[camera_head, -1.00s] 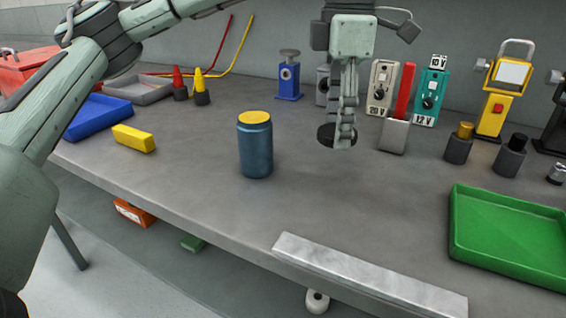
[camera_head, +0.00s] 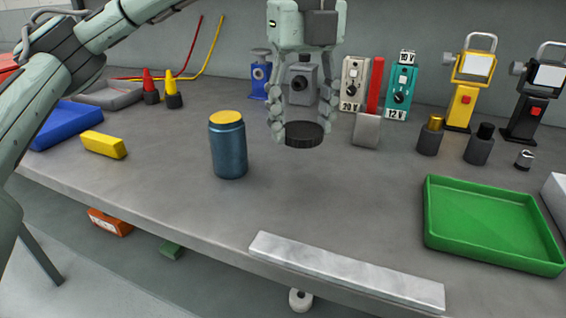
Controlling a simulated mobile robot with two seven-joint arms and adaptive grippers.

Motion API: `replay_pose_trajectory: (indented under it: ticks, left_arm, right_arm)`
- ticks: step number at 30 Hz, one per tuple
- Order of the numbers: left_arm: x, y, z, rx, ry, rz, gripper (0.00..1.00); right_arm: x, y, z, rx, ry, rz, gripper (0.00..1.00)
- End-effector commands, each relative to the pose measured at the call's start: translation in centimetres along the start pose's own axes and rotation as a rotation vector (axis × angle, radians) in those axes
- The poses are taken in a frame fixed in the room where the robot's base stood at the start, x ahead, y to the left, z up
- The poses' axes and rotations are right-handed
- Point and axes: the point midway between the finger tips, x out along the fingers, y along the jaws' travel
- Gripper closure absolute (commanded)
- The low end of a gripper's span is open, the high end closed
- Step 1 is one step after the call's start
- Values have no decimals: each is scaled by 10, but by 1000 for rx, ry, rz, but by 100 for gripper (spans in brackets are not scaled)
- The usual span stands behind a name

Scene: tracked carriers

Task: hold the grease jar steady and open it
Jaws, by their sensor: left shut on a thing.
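The blue jar (camera_head: 229,150) stands upright on the workbench, left of the middle, with a flat yellow top and no gripper on it. My left gripper (camera_head: 304,130) hangs pointing down to the right of the jar. Its two fingers are shut on a dark, round, ridged lid (camera_head: 304,136), which they hold apart from the jar. The yellow top looks like the jar's exposed contents. My right gripper is not in view.
The workbench (camera_head: 330,195) is clear around the jar. A metal bar (camera_head: 345,272) lies at the front edge, with a green tray (camera_head: 490,228) at right. A yellow block (camera_head: 104,145) and blue tray (camera_head: 65,125) are left. Several devices stand along the back.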

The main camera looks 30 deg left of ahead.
Motion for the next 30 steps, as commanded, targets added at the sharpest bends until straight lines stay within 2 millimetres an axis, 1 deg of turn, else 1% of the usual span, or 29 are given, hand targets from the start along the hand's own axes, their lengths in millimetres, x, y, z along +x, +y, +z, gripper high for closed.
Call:
replay_pose_trajectory:
  ticks: [1,3,8,13,16,26,30]
  left_arm:
    - [11,1,0,1,1,5,83]
    - [22,0,0,1,1,3,83]
    - [37,0,0,2,0,1,83]
    - [64,1,0,3,0,4,83]
    - [77,1,0,3,1,2,83]
    - [81,0,0,3,0,0,83]
    - [83,0,0,3,0,0,83]
  right_arm:
    - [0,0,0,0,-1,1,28]
    - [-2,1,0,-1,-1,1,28]
    - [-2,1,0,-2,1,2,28]
    - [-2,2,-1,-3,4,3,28]
    - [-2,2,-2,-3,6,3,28]
    - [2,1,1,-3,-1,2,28]
    - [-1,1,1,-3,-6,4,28]
